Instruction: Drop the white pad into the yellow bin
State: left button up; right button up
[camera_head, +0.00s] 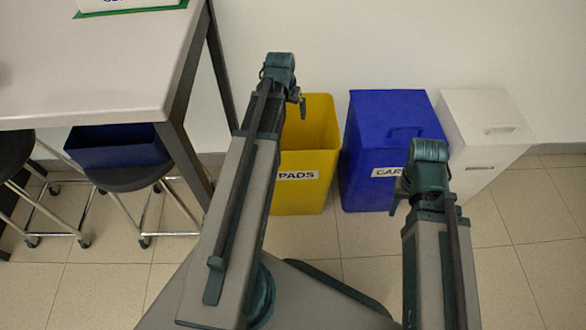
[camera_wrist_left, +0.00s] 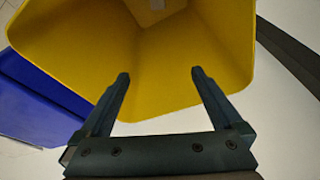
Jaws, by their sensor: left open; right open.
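The yellow bin (camera_head: 300,198) stands on the floor against the wall, with a "PADS" label on its front. My left gripper (camera_head: 301,104) is over the bin's open top. In the left wrist view the gripper (camera_wrist_left: 160,74) is open with nothing between its fingers, and the yellow bin (camera_wrist_left: 195,45) opens below it. A small pale patch (camera_wrist_left: 157,4) shows inside the bin at the top edge of that view; it may be the white pad, but it is cut off. My right gripper (camera_head: 396,204) is open, in front of the blue bin, mostly hidden by its wrist.
A lidded blue bin (camera_head: 365,135) and a white bin (camera_head: 485,110) stand to the right of the yellow one. A table (camera_head: 100,70) is at the left, with stools and a dark blue box (camera_head: 118,148) on one stool. Tiled floor is clear at the right.

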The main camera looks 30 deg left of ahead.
pick_arm(q)
jog(key=p+v, duration=1.2)
jog(key=v, duration=0.1)
jog(key=shift+d, duration=0.1)
jog(key=s+d+r+m+g+p, duration=0.1)
jog(key=s+d+r+m+p, duration=0.1)
jog(key=s+d+r+p, duration=0.2)
jog(key=s+d+r+m+g+p, duration=0.1)
jog(key=s+d+r+p, duration=0.3)
jog(key=d+r+p, duration=0.6)
jog(key=s+d+r+m+g+y+p, duration=0.1)
jog(key=s+d+r+p, duration=0.3)
jog(key=d, duration=1.1)
notch_tip(320, 180, up, 3)
jog(key=m+p, duration=0.1)
jog(key=p, duration=0.2)
jog(key=shift+s+d+m+p, duration=0.25)
jog(key=shift+d+m+p, duration=0.05)
jog(key=shift+d+p, duration=0.1)
